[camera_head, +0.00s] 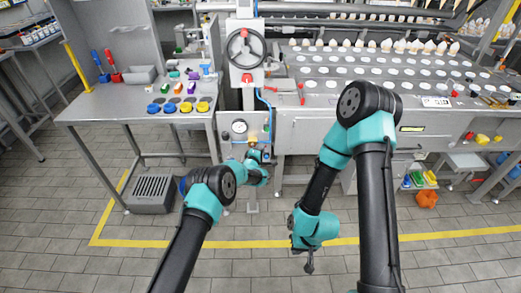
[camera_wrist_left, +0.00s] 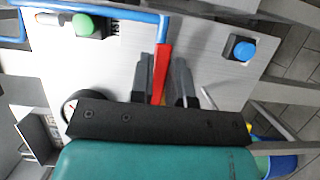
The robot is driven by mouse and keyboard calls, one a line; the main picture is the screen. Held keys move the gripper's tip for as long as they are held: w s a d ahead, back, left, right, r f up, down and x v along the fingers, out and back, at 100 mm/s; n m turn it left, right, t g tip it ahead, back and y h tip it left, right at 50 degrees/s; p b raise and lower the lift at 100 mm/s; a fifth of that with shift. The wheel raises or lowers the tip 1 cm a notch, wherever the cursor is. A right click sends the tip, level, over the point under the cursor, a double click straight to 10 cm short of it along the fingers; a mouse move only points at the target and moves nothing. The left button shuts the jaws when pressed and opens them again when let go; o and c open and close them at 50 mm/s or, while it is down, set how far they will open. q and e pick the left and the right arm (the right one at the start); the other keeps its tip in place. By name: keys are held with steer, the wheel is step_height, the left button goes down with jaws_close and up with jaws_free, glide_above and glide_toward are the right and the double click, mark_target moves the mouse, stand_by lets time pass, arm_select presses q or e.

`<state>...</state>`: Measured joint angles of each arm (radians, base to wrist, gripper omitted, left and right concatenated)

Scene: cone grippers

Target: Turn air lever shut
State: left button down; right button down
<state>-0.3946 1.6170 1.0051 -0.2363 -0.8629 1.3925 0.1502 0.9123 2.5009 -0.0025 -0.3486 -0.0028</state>
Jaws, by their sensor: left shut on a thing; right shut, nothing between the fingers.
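The red air lever (camera_wrist_left: 163,66) shows in the left wrist view, in front of a pale metal panel (camera_wrist_left: 212,75). My left gripper (camera_wrist_left: 165,78) has its dark fingers on either side of the lever and is shut on it. In the head view my left gripper (camera_head: 260,158) is at the panel under the handwheel, and the lever cannot be made out behind it. The lever's pivot is hidden in the wrist view. My right gripper (camera_head: 308,264) is shut and empty, hanging low over the floor, away from the panel.
A round gauge (camera_head: 239,126) is beside my left gripper. A blue pipe (camera_wrist_left: 125,13), a green button (camera_wrist_left: 88,26) and a blue button (camera_wrist_left: 242,48) are close around the lever. The handwheel (camera_head: 246,50) is above. A side table (camera_head: 140,100) stands left.

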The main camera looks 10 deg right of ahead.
arm_select(q)
steer(key=shift+w+a+f+m+g+y, duration=0.2)
steer(key=shift+a+f+m+y, duration=0.45)
steer(key=shift+m+y, duration=1.1)
steer(key=shift+w+a+f+m+g+y, duration=0.2)
steer(key=shift+a+f+m+y, duration=0.5)
steer(key=shift+m, duration=2)
steer(key=shift+a+f+m+g+y, duration=0.3)
steer(key=shift+a+f+m+y, duration=0.25)
steer(key=shift+m+y, duration=1.25)
steer(key=shift+m+h, duration=0.45)
steer(key=shift+m, duration=0.1)
steer(key=c, duration=1.1)
jaws_free()
steer(key=shift+s, duration=0.1)
